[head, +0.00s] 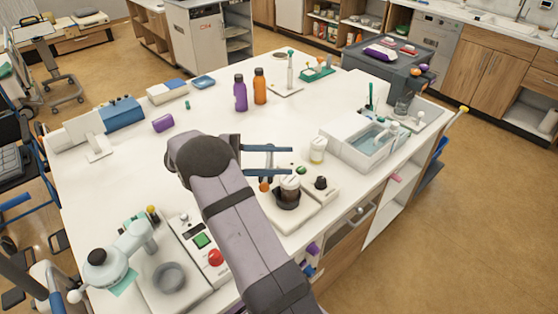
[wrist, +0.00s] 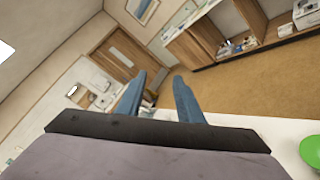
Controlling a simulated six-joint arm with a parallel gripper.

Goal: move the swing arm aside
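A pale teal jointed arm (head: 138,240) with a rounded grey-capped head and a small ball knob stands at the lower left of the head view, beside a white device with a grey round dish (head: 170,277). It looks like the swing arm, but I cannot be sure. My gripper (head: 290,160) is over the middle of the white table, right of and farther back than that arm. Its two blue fingers are apart with nothing held between them. The wrist view also shows the fingers (wrist: 160,77) spread. The swing arm is not recognisable there.
A control box with a red button (head: 215,257) stands beside the device. A dark pot unit (head: 288,197) is close to my gripper, with a white basin (head: 375,140) farther right. Purple (head: 240,94) and orange (head: 260,87) bottles stand behind. The table's left-middle is clear.

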